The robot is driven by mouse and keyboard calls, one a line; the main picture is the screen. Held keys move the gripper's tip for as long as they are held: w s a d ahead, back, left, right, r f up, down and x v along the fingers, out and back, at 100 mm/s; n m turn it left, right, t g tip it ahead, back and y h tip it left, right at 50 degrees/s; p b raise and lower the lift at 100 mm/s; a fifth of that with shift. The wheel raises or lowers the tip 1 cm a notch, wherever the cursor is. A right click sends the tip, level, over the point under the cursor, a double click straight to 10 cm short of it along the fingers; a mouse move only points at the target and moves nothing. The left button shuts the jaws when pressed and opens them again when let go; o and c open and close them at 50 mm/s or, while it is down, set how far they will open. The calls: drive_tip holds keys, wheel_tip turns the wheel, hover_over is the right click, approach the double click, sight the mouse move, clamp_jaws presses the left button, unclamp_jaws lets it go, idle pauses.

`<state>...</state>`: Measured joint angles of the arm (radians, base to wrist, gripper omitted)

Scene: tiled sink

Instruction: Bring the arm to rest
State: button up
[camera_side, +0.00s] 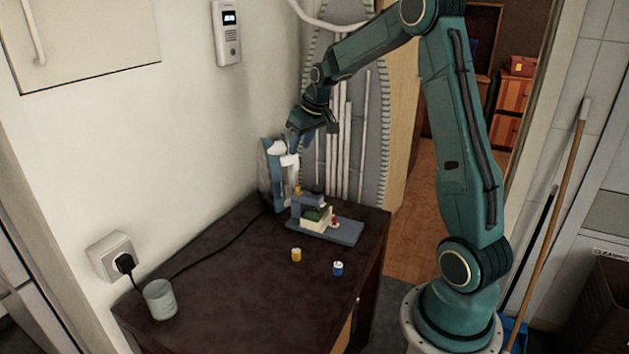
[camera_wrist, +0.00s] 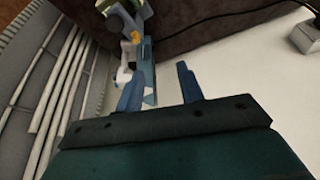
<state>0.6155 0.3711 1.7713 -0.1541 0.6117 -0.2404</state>
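My teal arm reaches over the dark table from the right, and my gripper (camera_side: 300,140) hangs above the table's back edge near the wall. In the wrist view my gripper (camera_wrist: 159,72) has its two blue fingers spread apart, with no object clearly held between them. A blue-and-white upright device (camera_side: 276,172) stands just below the gripper in the side view. It also shows past the left finger in the wrist view (camera_wrist: 147,70). Whether the gripper touches it cannot be told.
A grey-blue stand (camera_side: 345,232) with green and cream blocks sits in front of the device. A yellow cylinder (camera_side: 296,255), a blue-and-white cylinder (camera_side: 338,269) and a cup (camera_side: 160,299) stand on the table (camera_side: 235,290). A black cord runs to the wall socket (camera_side: 109,256).

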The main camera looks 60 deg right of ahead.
drive_tip(key=s+a+r+n, duration=0.1)
drive_tip(key=s+a+r, duration=0.4)
drive_tip(key=a, duration=0.3)
drive_tip(key=s+a+r+n, duration=0.1)
drive_tip(key=s+a+r, duration=0.3)
drive_tip(key=a, duration=0.5)
drive_tip(key=s+a, duration=0.5)
drive_tip(key=s, duration=0.3)
drive_tip(key=s+a+n+t+y, duration=0.1)
drive_tip(key=s+a, duration=0.3)
drive_tip(key=s, duration=0.5)
drive_tip(key=shift+a+f, duration=0.4)
